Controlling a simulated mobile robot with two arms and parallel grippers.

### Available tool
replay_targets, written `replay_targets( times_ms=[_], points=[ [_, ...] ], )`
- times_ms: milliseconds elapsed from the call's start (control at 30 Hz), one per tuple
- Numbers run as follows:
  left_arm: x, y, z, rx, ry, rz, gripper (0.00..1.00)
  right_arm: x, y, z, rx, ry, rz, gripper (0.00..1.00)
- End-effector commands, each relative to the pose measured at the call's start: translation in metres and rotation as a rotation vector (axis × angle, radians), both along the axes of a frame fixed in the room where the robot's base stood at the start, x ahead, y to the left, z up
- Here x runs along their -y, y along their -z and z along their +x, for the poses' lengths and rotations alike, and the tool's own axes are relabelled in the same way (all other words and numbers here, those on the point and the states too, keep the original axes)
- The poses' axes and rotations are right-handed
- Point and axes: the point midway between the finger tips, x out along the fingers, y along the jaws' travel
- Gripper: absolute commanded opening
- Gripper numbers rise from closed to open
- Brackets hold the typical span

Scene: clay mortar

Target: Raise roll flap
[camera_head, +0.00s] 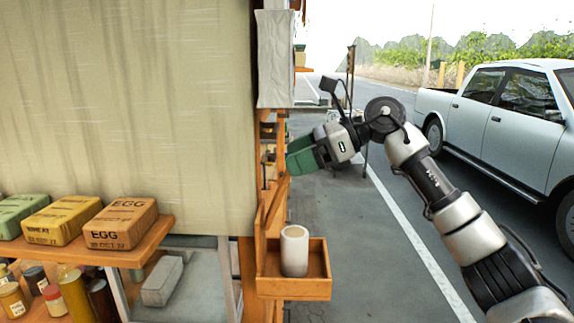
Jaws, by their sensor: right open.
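A large beige canvas flap (125,95) hangs down flat over the left half of the head view, with its lower edge behind the shelf of boxes. A narrower pale cloth piece (275,60) hangs at its right, by the wooden post. My right gripper (299,157), with green fingers, is open, with nothing visible between its fingers. It is right of the canvas, close to the wooden frame, and appears apart from the canvas. My left gripper is not in view.
A wooden shelf (160,237) at lower left bears several boxes, with jars below. A small wooden tray (293,288) holding a white cup (294,251) sticks out below my right gripper. A pale pickup truck (505,120) stands at right; pavement lies between.

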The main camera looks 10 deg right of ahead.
Motion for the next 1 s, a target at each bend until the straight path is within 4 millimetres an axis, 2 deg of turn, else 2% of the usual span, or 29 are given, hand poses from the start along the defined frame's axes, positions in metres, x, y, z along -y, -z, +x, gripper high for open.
replay_targets(
  times_ms=[100,333,500,767,867,1000],
  points=[
    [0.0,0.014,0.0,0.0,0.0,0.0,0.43,0.024,-0.007,-0.006,0.003,0.005,0.001,0.8],
    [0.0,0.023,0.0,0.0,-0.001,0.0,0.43,0.058,-0.025,-0.015,0.0,0.003,0.0,0.8],
    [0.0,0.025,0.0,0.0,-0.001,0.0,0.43,0.069,-0.032,-0.019,-0.001,-0.001,0.0,0.8],
    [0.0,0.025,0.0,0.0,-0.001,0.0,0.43,0.07,-0.033,-0.019,0.0,-0.001,0.0,0.8],
    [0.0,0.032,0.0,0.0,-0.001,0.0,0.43,0.077,-0.028,-0.024,0.0,0.0,0.002,0.66],
    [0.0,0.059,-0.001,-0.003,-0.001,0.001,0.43,0.113,-0.013,-0.05,0.001,0.003,0.006,0.45]
  ],
)
